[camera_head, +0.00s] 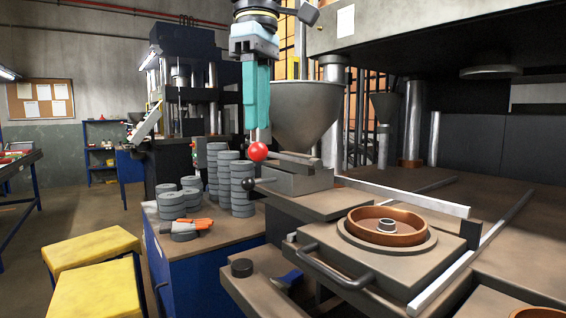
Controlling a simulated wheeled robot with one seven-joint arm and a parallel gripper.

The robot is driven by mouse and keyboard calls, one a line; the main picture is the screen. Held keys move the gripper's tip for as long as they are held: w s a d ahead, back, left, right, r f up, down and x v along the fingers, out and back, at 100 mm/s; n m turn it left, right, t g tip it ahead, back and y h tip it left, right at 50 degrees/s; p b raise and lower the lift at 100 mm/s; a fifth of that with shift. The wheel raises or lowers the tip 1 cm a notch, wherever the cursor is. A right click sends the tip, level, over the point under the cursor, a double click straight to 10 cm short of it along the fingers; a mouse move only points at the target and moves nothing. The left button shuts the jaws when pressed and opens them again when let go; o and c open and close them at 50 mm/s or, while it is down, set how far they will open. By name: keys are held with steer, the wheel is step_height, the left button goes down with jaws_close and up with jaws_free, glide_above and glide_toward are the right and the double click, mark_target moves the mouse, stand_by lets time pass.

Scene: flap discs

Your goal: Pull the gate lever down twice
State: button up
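A red ball knob (257,151) shows at the foot of the grey funnel hopper (306,112), at its left side. I take it for the gate lever's knob; its shaft is not clearly visible. A smaller dark knob (248,184) on a short rod sticks out left from the hopper's base block (297,178).
Stacks of grey discs (218,176) and orange-handled gloves or tools (187,226) lie on the blue cabinet (205,262). A plate with a copper ring mould (386,226) sits at the right, between metal rails. Yellow stools (92,247) stand at the left.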

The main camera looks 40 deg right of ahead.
stand_by(0.4)
step_height(320, 180, down, 10)
steer(key=b, duration=0.6)
steer(key=shift+f+b, duration=0.2)
steer(key=shift+b, duration=0.15)
stand_by(0.6)
steer(key=shift+r, duration=0.1)
step_height(320, 180, up, 10)
steer(key=p, duration=1)
steer(key=shift+r, duration=0.1)
steer(key=shift+f, duration=0.2)
stand_by(0.3)
